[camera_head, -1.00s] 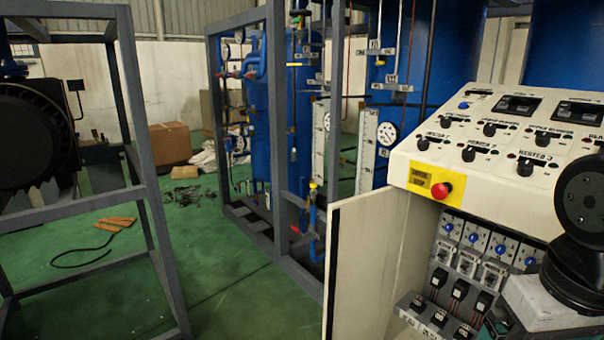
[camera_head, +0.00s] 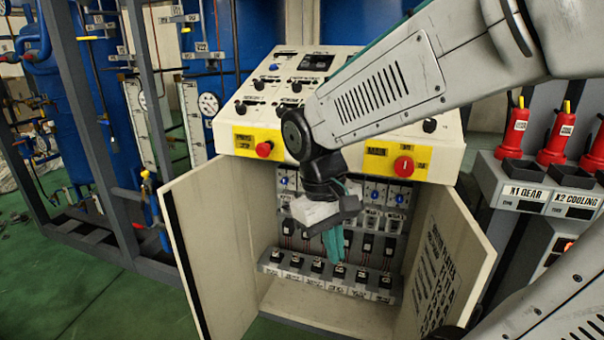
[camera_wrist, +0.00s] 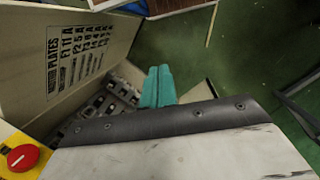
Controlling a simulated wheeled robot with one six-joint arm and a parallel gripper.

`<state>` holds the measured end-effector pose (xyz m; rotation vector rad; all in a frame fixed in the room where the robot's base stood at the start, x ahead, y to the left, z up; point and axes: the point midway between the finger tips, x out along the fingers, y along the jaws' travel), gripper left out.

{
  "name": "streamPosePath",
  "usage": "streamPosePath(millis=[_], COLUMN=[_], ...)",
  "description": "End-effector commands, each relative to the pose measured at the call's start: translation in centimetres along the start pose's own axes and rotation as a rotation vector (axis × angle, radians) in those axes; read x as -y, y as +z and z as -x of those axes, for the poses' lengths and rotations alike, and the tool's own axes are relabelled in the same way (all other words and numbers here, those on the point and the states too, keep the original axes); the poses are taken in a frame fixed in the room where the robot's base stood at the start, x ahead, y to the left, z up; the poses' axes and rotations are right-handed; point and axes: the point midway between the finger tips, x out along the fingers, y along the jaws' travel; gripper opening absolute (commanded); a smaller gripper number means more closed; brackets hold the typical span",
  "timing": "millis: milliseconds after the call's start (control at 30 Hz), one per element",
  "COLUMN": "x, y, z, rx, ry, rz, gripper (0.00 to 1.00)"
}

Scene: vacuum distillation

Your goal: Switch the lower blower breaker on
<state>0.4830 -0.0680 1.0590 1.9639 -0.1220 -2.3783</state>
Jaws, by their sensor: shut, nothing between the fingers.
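The control cabinet (camera_head: 235,245) stands open, with breakers inside in more than one row. A lower row of black breakers (camera_head: 297,262) sits on a pale labelled ledge. Other breakers with blue knobs (camera_head: 372,194) sit higher up. The labels are too small to read, so I cannot tell which is the lower blower breaker. My gripper (camera_head: 336,252) has teal fingers, shut and empty, pointing down in front of the breakers and hiding some of them. Whether they touch anything is unclear. The wrist view shows the shut fingers (camera_wrist: 158,86) beside the breaker rows (camera_wrist: 102,108).
The cabinet's left door (camera_head: 205,250) and right door (camera_head: 440,265), which carries printed text, both stand open. A sloped panel with a red stop button (camera_head: 264,149) and a red knob (camera_head: 403,166) overhangs the opening. Red devices (camera_head: 560,130) stand on a unit at right.

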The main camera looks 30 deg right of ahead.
Motion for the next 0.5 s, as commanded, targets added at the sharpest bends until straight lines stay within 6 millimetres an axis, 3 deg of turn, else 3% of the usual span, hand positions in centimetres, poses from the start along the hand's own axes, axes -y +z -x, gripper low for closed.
streamPosePath(millis=[500], x=[-9.6], y=[-12.4], z=[-3.5], rx=[0.282], ry=[0.329], rz=[0.162], gripper=[0.0])
